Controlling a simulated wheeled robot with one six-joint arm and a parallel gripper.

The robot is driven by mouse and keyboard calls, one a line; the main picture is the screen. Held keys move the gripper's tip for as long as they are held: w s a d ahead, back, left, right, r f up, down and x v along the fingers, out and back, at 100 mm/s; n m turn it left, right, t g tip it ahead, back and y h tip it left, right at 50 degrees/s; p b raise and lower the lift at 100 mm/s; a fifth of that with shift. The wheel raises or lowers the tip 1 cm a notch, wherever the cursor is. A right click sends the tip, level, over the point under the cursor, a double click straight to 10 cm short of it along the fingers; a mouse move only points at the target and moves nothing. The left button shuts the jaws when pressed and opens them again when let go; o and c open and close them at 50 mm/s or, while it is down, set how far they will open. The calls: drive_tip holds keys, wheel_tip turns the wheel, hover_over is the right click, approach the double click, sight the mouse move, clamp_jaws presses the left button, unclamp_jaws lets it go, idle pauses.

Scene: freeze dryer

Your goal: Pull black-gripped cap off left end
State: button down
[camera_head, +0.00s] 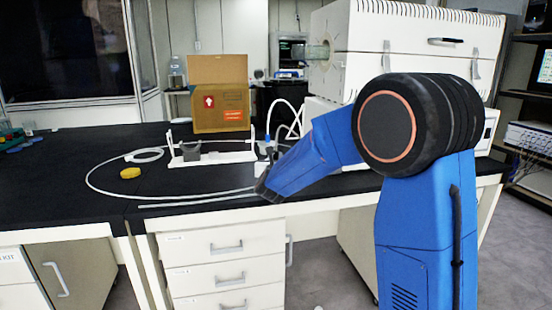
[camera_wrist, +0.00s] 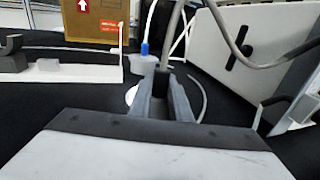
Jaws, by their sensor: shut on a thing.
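My gripper (camera_wrist: 166,78) points away over the black bench, its two dark fingers close together. In the head view my gripper (camera_head: 263,182) is low at the bench's front edge, partly hidden by my arm. A blue-and-white connector (camera_wrist: 145,49) on a white hose stands just beyond the fingertips.
A white stand with a dark cradle (camera_head: 190,153) is left of my gripper. A yellow cap (camera_head: 130,173) lies on the bench inside a looped white hose (camera_head: 88,172). A cardboard box (camera_head: 215,112) stands behind. The bench's left part (camera_head: 50,180) is mostly clear.

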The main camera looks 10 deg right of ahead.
drive_tip(key=shift+f, duration=0.3)
idle(0.8)
drive_tip(key=c, duration=0.9)
unclamp_jaws()
drive_tip(key=shift+s, duration=0.1)
drive_tip(key=shift+s+a+r, duration=0.3)
drive_tip(key=shift+s+r, duration=0.25)
drive_tip(key=shift+s, duration=0.55)
drive_tip(key=shift+s+a+r, duration=0.3)
drive_tip(key=shift+s+r, duration=0.2)
drive_tip(key=shift+s, duration=0.6)
drive_tip(key=shift+s+a+r, duration=0.3)
drive_tip(key=shift+s+r, duration=0.25)
drive_tip(key=shift+s, duration=0.55)
